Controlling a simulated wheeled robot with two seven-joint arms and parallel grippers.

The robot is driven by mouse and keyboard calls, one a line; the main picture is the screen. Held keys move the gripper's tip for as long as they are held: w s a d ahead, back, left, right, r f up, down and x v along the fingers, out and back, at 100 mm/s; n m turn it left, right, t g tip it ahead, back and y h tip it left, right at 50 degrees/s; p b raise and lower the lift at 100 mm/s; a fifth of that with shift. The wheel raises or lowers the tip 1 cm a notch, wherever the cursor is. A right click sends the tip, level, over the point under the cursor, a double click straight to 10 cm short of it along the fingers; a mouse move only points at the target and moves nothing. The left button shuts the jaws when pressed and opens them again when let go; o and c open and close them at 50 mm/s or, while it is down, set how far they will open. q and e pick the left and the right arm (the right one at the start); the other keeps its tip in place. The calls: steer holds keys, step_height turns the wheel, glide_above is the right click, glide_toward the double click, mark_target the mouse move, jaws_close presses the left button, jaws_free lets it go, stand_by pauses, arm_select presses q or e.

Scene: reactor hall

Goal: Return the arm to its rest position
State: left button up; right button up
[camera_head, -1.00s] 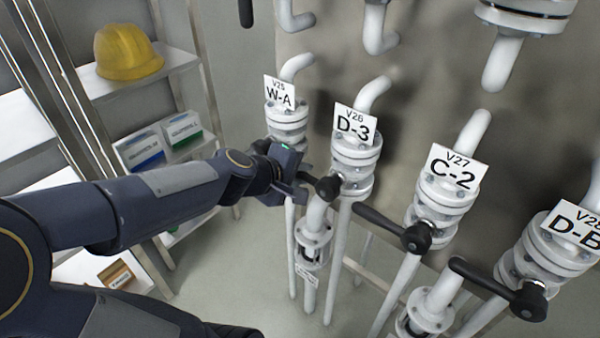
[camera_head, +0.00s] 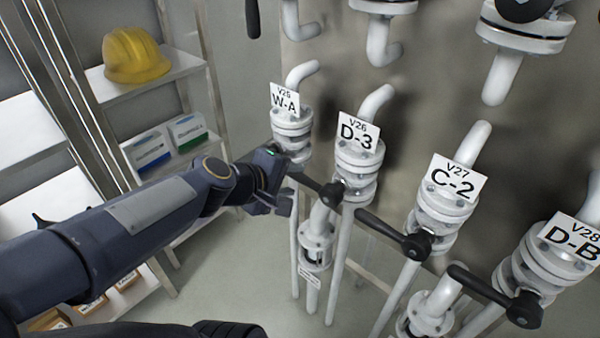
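My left arm (camera_head: 150,215) reaches in from the left edge toward the valve pipes. My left gripper (camera_head: 284,186) is at the left of valve V26, just beside the free end of its black lever handle (camera_head: 313,184). Its fingers look spread, with nothing seen held between them. The gripper partly covers the pipe under valve V25. Whether a finger touches the lever is hard to tell. My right gripper is not in view.
Valves labelled W-A (camera_head: 285,101), D-3 (camera_head: 358,132), C-2 (camera_head: 452,183) and D-B (camera_head: 572,240) stand along the wall. Black levers jut out at V27 (camera_head: 390,233) and V28 (camera_head: 490,292). A shelf (camera_head: 165,75) at left holds a yellow helmet (camera_head: 136,55) and boxes (camera_head: 187,132).

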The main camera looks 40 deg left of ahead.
arm_select(q)
steer(key=shift+v, duration=1.1)
